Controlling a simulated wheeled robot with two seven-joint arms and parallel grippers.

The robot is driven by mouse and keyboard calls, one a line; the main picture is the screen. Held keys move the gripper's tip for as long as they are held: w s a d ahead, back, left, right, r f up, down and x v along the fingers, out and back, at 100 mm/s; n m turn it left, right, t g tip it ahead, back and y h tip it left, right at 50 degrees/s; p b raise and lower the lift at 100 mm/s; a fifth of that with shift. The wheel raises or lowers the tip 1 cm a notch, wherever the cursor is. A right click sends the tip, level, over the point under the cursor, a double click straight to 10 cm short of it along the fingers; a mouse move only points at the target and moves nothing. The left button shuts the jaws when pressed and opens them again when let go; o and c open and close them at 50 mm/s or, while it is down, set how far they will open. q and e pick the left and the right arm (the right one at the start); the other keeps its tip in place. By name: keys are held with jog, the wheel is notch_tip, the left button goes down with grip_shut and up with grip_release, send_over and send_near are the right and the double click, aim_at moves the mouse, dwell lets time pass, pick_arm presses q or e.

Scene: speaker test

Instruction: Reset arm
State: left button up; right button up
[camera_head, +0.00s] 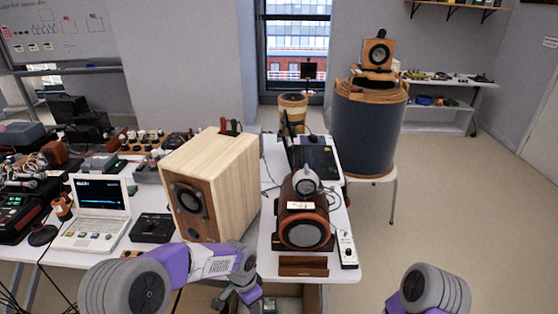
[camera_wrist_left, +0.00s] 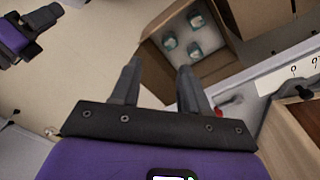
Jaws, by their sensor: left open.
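My left arm comes in from the left in the head view, in front of the table's front edge, and its gripper end is low in the picture. In the left wrist view, my left gripper (camera_wrist_left: 157,68) is open, with nothing between its two dark fingers. Beyond the fingers is an open cardboard box (camera_wrist_left: 157,60) holding several small teal-and-white items (camera_wrist_left: 194,47). My right arm shows at the lower right of the head view, its gripper out of that frame. My right gripper (camera_wrist_left: 50,17) shows small at the top left of the left wrist view; its opening is unclear.
The white table (camera_head: 340,262) bears a wooden speaker (camera_head: 232,170), a round-fronted speaker (camera_head: 304,230), a laptop (camera_head: 98,198) and a white control strip (camera_head: 347,248). A large dark drum (camera_head: 366,135) stands behind on a stool. Floor at the right is clear.

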pick_arm(q)
jog(key=s+a+f+n+h, duration=0.1)
jog(key=s+f+n+h, duration=0.2)
jog(key=s+f+n, duration=0.9)
jog(key=s+f, duration=0.5)
jog(key=f, duration=0.1)
jog(key=shift+s+a+f+n+t, duration=0.2)
jog(key=shift+f+n+t, duration=0.1)
jog(key=shift+f+n, duration=0.1)
